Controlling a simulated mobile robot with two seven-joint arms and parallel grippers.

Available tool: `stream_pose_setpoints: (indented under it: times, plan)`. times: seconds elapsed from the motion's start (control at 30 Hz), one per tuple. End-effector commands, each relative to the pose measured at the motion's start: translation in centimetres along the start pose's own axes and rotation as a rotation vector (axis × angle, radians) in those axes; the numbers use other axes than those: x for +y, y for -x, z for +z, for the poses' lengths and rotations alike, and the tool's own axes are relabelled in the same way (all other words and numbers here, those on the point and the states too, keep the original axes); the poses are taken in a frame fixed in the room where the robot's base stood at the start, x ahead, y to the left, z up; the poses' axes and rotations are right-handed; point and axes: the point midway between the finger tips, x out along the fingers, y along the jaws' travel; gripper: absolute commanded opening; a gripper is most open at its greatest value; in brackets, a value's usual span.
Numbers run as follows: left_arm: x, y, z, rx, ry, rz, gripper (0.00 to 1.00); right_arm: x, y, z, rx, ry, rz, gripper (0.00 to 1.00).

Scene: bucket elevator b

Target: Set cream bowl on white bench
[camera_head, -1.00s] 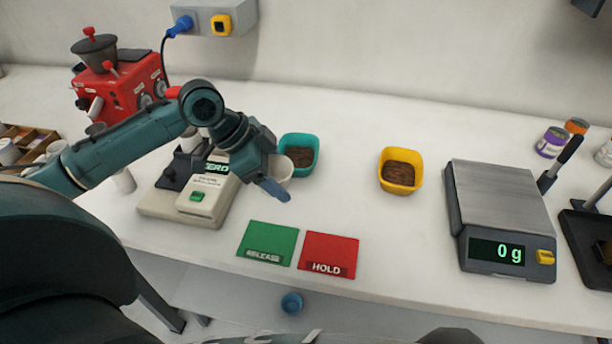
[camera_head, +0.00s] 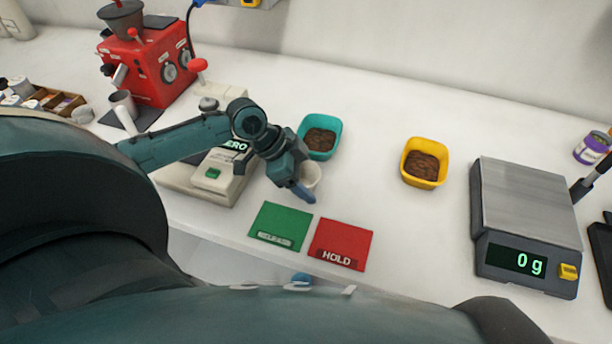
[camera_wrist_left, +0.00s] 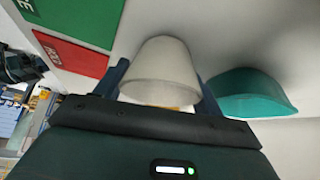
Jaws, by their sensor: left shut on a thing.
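The cream bowl (camera_head: 311,177) is held by my left gripper (camera_head: 303,190), which is shut on it. In the left wrist view the bowl (camera_wrist_left: 160,72) sits between the two blue fingers, its narrower end away from the palm. In the head view the gripper partly hides it. The bowl is over the white bench (camera_head: 365,120), just in front of the teal container and behind the green card. I cannot tell whether it touches the bench. My right gripper is not in view.
A teal container (camera_head: 320,150) and a yellow container (camera_head: 423,180) hold brown material. Green (camera_head: 281,222) and red HOLD (camera_head: 341,240) cards lie near the front edge. A scale (camera_head: 525,205) reads 0 g at right. A red machine (camera_head: 148,65) stands at left. Bench between the containers is clear.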

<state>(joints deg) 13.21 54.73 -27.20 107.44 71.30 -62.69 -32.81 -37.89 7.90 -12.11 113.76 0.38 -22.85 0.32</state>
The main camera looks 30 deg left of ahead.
Motion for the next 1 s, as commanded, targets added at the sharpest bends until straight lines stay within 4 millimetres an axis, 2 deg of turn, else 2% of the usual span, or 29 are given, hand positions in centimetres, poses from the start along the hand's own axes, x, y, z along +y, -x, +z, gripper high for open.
stream_pose_setpoints:
  times: [0.37, 0.4, 0.63, 0.87, 1.0]
  plan:
    - [-0.1, -0.5, 0.3, 0.001, 0.000, -0.002, 0.43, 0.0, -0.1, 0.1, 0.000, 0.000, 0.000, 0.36]
    - [-0.1, -0.4, 0.3, 0.000, 0.000, -0.002, 0.72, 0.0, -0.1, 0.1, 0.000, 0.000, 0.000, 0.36]
    - [0.0, -0.4, 0.3, 0.000, 0.000, -0.002, 0.90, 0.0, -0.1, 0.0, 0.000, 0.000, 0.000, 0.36]
    - [0.0, -0.3, 0.2, 0.000, -0.001, -0.002, 0.90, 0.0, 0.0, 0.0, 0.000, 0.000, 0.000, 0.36]
    - [-0.1, 0.6, 0.2, -0.001, -0.002, -0.004, 0.90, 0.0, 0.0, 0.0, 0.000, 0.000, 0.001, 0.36]
